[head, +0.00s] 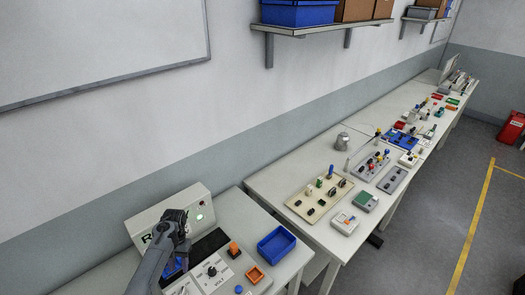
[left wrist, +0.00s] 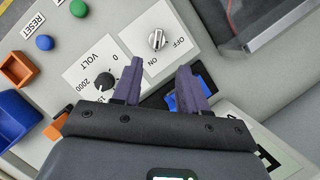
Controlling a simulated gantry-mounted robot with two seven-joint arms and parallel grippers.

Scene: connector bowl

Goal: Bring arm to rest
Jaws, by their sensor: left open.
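My left arm comes in at the lower left of the head view, with the left gripper (head: 180,250) over the front control bench. In the left wrist view the left gripper (left wrist: 160,70) has its two purple fingers apart, with nothing seen held between them. The fingers are over the panel with the VOLT dial (left wrist: 104,82) and the ON/OFF switch (left wrist: 157,39). A blue piece (left wrist: 188,98) shows partly behind one finger; whether they touch I cannot tell. My right gripper is in neither view.
A long table (head: 268,184) with connector boards runs to the back right. Shelves (head: 330,25) hang on the wall.

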